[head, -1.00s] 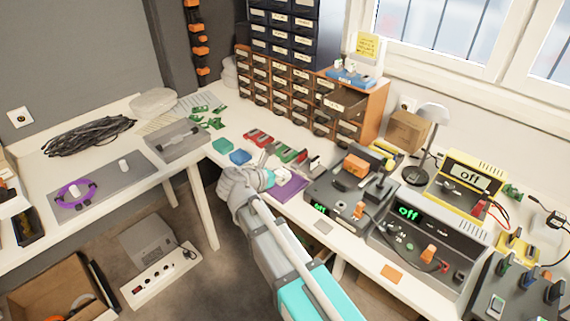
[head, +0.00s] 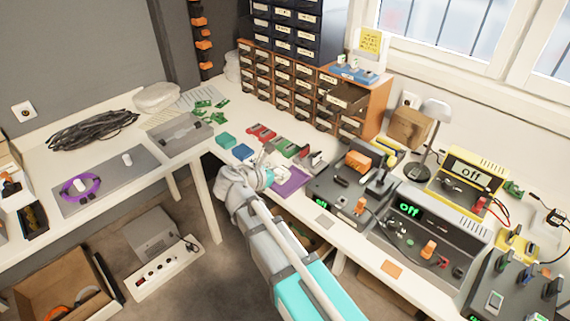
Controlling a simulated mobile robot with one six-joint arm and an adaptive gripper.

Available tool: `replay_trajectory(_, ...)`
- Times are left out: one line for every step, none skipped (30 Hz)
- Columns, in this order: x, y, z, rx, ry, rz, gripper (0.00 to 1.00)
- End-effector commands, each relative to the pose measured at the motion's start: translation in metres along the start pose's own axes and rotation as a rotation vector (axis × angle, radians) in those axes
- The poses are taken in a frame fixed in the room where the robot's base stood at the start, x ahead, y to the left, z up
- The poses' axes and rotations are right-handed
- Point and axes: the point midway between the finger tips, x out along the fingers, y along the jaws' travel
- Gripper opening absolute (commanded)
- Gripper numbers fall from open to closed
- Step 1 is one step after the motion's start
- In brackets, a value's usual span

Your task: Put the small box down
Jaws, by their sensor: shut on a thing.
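My gripper (head: 264,168) is at the front edge of the bench, low over it, beside a purple flat mat (head: 292,181). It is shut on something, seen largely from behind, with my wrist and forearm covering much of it. The small box in it is mostly hidden, and I cannot make out its outline or whether it touches the bench. A teal block (head: 225,141) and a blue block (head: 241,152) lie just left of and behind the gripper.
Red and green trays (head: 285,149) lie behind the gripper. A dark workstation (head: 345,190) stands close on the right. An orange drawer cabinet (head: 300,92) lines the back.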

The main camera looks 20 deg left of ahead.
Motion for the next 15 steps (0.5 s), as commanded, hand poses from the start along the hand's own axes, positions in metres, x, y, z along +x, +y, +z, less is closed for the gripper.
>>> replay_trajectory(0.000,0.000,0.001,0.000,0.000,0.000,0.00)
replay_trajectory(-0.001,0.000,0.001,0.000,0.000,0.000,0.00)
replay_trajectory(-0.001,0.000,0.002,0.000,0.000,0.000,0.00)
replay_trajectory(-0.002,0.000,0.003,0.000,0.000,0.000,0.00)
replay_trajectory(-0.002,0.000,0.004,0.000,0.000,0.000,0.00)
replay_trajectory(-0.003,0.000,0.006,0.000,0.000,0.000,0.00)
replay_trajectory(-0.004,0.000,0.008,0.000,0.000,0.000,0.00)
replay_trajectory(-0.005,0.000,0.010,0.000,0.000,0.000,0.00)
replay_trajectory(-0.007,0.000,0.013,0.000,0.000,0.000,0.00)
replay_trajectory(-0.008,0.000,0.016,0.000,0.000,0.000,0.00)
replay_trajectory(-0.009,0.000,0.019,0.000,0.000,0.000,0.00)
replay_trajectory(-0.011,0.000,0.023,0.000,0.000,0.000,0.00)
replay_trajectory(-0.013,0.000,0.026,0.000,0.000,0.000,0.00)
replay_trajectory(-0.015,0.000,0.029,0.000,0.000,0.000,0.00)
replay_trajectory(-0.017,0.000,0.034,0.000,0.000,0.000,0.00)
